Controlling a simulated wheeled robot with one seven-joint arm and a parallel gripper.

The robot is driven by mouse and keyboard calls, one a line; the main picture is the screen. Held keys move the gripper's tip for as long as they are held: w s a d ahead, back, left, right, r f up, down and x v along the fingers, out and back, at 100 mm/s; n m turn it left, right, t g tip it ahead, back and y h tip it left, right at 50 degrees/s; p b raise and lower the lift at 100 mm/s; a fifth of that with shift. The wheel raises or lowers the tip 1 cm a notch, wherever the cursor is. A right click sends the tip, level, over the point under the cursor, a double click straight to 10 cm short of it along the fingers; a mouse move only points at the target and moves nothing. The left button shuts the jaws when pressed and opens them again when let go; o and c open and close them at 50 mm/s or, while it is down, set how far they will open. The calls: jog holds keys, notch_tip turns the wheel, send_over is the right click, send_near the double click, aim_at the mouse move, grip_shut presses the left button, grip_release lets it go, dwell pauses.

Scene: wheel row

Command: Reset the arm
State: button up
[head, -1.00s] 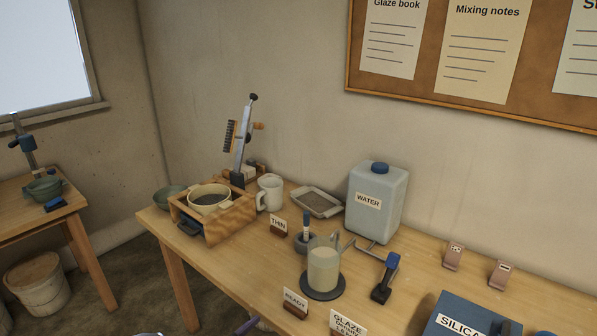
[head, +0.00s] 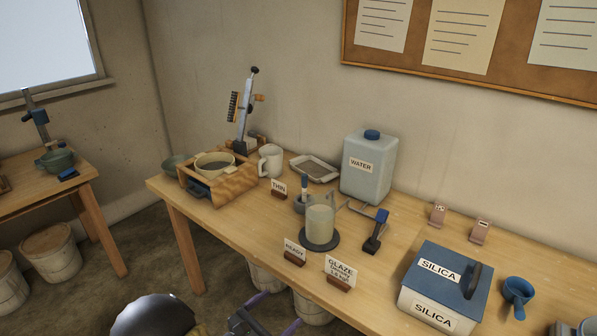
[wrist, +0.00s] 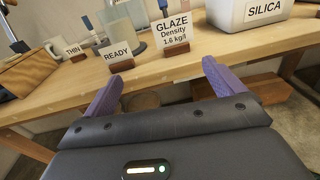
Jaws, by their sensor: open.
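My gripper (wrist: 158,84) is open and empty in the wrist view, its two purple fingers spread wide in front of the bench's front edge. In the head view my gripper (head: 268,312) shows at the bottom, with purple fingertips below the bench (head: 240,226) and apart from it. Part of my dark rounded arm shows at the bottom left. Nothing is between the fingers.
On the bench stand a glass of glaze (head: 320,222), a READY sign (head: 294,252), a GLAZE sign (head: 340,271), a water container (head: 368,168) and a blue-lidded silica box (head: 440,285). Wooden buckets (head: 312,308) stand beneath it.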

jog(key=s+d+r+m+g+y+p, duration=0.1)
jog(key=s+d+r+m+g+p, duration=0.15)
jog(key=d+m+g, duration=0.45)
jog(key=s+d+r+m+g+y+p, duration=0.1)
jog(key=s+d+r+m+g, duration=0.35)
jog(key=d, duration=0.45)
jog(key=s+d+r+m+y+p, duration=0.1)
jog(key=r+m+y, duration=0.3)
jog(key=m, duration=0.4)
jog(key=s+d+r+m+t+y+p, duration=0.1)
jog(key=s+d+r+m+y+p, duration=0.1)
jog(key=r+m+y, duration=0.3)
jog(key=d+m, duration=0.1)
jog(key=m, duration=0.1)
jog(key=shift+d+r+m+y, duration=0.3)
jog(key=shift+d+r+m, duration=0.05)
jog(key=shift+d, duration=0.05)
